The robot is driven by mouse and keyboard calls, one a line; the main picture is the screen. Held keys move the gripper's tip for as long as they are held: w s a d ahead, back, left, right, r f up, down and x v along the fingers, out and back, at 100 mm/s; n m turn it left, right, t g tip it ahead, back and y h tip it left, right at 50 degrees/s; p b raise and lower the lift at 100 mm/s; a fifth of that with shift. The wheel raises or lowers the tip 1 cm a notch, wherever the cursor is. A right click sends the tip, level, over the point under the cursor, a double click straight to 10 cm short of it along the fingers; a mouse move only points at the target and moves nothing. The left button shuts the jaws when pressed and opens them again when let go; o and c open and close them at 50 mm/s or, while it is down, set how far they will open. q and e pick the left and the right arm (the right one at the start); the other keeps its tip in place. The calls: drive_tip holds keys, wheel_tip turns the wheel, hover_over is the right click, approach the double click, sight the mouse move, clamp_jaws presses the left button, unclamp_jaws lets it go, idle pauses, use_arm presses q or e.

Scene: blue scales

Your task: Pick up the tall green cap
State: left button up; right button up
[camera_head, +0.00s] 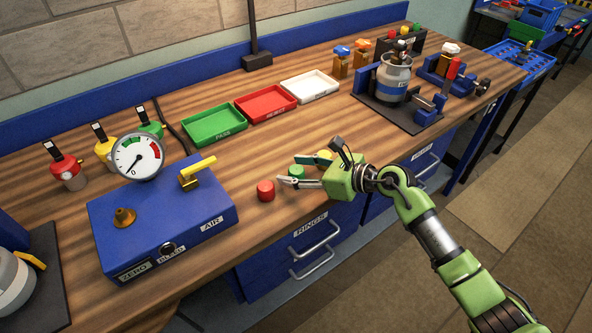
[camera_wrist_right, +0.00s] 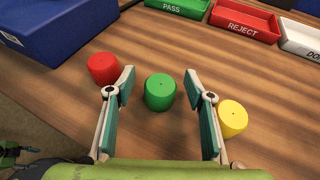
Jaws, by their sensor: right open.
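The green cap (camera_wrist_right: 160,92) stands upright on the wooden bench, between the red cap (camera_wrist_right: 102,68) and the yellow cap (camera_wrist_right: 232,119). In the head view the green cap (camera_head: 296,171) is partly covered by my right gripper (camera_head: 288,171). In the right wrist view my right gripper (camera_wrist_right: 163,87) is open, with one finger on each side of the green cap. A gap shows on both sides, and I see no contact. The red cap (camera_head: 265,190) and the yellow cap (camera_head: 325,155) stand just outside the fingers.
A blue box with a gauge (camera_head: 160,215) stands left of the caps. Green (camera_head: 214,125), red (camera_head: 265,104) and white (camera_head: 309,87) trays lie behind them. A metal canister (camera_head: 394,78) stands at the right. The bench's front edge is close to the caps.

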drive_tip(key=c, duration=0.9)
drive_tip(key=shift+o, duration=0.2)
